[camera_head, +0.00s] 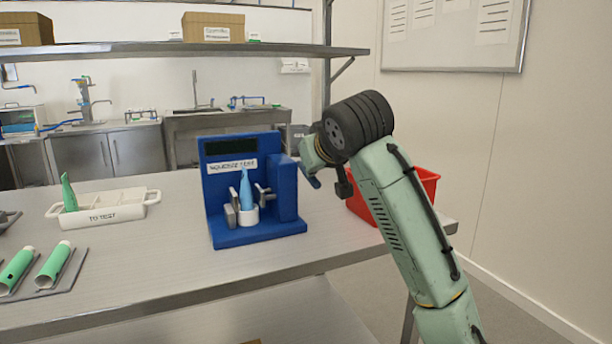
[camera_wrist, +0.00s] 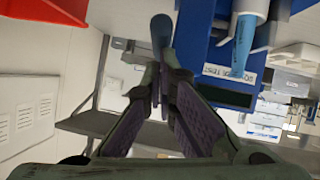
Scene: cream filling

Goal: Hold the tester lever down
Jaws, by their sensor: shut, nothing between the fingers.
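The blue tester (camera_head: 247,190) stands on the table, with a dark display and a white label. A light-blue tube (camera_head: 246,190) stands upright in its white cup (camera_head: 248,214), between metal jaws. The tester also shows at upper right in the wrist view (camera_wrist: 205,45), upside down. The tester lever (camera_wrist: 161,32), a blue-grey rounded handle, lies at my fingertips; its end shows beside the tester in the head view (camera_head: 312,181). My gripper (camera_wrist: 165,72) is shut and empty, with fingertips at the lever; contact cannot be told. My arm hides part of the gripper in the head view.
A red bin (camera_head: 424,184) stands to the right, behind my arm. A white tray (camera_head: 105,212) with a green tube (camera_head: 68,193) is at left. More green tubes (camera_head: 53,265) lie on a rack at front left. A shelf (camera_head: 180,49) runs above the table.

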